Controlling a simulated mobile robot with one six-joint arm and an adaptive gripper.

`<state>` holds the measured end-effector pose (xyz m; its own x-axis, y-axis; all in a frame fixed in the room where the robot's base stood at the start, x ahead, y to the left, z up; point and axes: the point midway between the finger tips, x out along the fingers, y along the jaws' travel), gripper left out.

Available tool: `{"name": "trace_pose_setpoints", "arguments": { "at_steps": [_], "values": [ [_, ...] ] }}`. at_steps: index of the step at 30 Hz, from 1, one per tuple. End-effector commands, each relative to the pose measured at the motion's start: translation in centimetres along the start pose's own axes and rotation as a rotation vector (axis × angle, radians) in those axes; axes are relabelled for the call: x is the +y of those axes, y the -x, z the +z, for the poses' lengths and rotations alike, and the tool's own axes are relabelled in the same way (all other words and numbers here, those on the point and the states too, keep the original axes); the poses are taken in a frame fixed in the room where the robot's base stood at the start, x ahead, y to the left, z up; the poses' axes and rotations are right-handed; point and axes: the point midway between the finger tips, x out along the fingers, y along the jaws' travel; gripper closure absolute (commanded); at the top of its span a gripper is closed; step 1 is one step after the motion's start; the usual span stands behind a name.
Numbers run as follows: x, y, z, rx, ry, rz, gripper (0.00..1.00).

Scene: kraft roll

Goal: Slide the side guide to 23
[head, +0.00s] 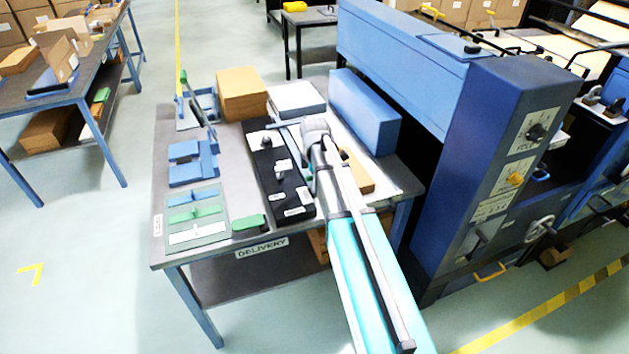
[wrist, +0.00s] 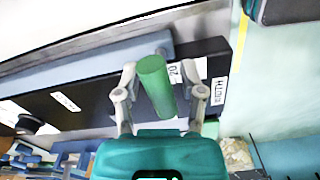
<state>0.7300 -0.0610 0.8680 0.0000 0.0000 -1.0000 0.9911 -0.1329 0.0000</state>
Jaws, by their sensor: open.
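A blue-grey bar (wrist: 95,64), which looks like the side guide, lies along a black strip (wrist: 85,103) in the wrist view. A green cylindrical handle (wrist: 157,87) stands near the bar's right end; its foot is hidden. My gripper (wrist: 157,70) is open, with one finger on each side of the handle. I cannot tell whether either finger touches it. A white label reading "20" (wrist: 174,73) shows partly behind the right finger. In the head view the black strip (head: 268,165) lies on the delivery table, and my arm hides the handle.
The delivery table (head: 160,225) also holds a cardboard block (head: 242,93), a blue block (head: 365,112), blue fixtures (head: 192,162) and a tray of coloured strips (head: 197,215). The tall blue machine (head: 500,150) stands close on the right. Open floor lies to the left.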

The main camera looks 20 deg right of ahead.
Motion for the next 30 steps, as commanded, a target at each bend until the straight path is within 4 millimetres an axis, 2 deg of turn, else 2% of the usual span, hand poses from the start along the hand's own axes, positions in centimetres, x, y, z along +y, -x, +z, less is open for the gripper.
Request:
{"name": "trace_pose_setpoints", "arguments": {
  "at_steps": [2,10,28,29,30],
  "values": [
    [0.00,0.01,0.00,0.000,0.000,0.000,0.50],
    [0.00,0.00,0.00,0.000,0.000,0.000,1.00],
    [0.42,0.00,-0.09,0.000,-0.001,0.000,1.00],
    [0.41,0.00,-0.09,0.000,-0.001,0.000,0.64],
    [0.41,0.00,-0.09,0.000,-0.001,0.000,0.57]
  ]
}}
